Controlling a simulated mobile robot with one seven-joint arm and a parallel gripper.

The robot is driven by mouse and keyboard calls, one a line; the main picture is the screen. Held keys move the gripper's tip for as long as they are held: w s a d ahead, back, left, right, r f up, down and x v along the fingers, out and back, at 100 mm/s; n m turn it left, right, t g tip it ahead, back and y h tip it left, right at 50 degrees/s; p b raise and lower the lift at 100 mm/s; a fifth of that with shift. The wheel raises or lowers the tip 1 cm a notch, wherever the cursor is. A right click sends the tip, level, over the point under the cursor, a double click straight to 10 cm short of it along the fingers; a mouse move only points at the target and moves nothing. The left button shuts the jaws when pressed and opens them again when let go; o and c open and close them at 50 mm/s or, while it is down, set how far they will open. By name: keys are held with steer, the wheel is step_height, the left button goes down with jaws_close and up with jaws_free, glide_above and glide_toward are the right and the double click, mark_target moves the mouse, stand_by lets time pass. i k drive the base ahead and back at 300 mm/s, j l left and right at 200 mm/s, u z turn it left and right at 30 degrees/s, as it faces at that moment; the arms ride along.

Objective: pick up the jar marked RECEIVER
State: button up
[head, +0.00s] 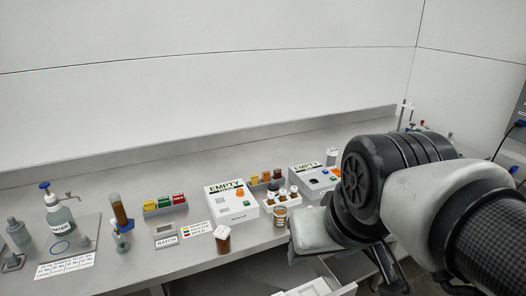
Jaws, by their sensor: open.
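No lettering that I can read as RECEIVER shows in the head view, so I cannot tell which jar bears that name. A small amber jar with a pale label (280,216) stands on the bench just left of my arm. A darker brown jar (223,240) stands near the bench's front edge. My gripper (388,272) shows only partly, as dark finger parts below my large black wrist joint at the lower right. It is open, apart from both jars, and nothing shows between its fingers. My arm hides the bench behind it.
Two white boxes marked EMPTY (231,203) (312,181) stand on the grey bench. A small white rack with vials (282,200) sits between them. A pump bottle (59,216) and a tube in a stand (119,212) are at left. An open drawer (343,287) juts out below.

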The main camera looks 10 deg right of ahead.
mark_target(281, 215)
steer(key=i+l+u, duration=0.15)
steer(key=l+u, duration=0.25)
steer(key=l, duration=0.3)
steer(key=l+u, duration=0.45)
steer(key=l, duration=0.25)
steer(key=l+u, duration=0.4)
steer(key=l, duration=0.35)
steer(key=l+u, duration=0.5)
steer(key=l, duration=0.3)
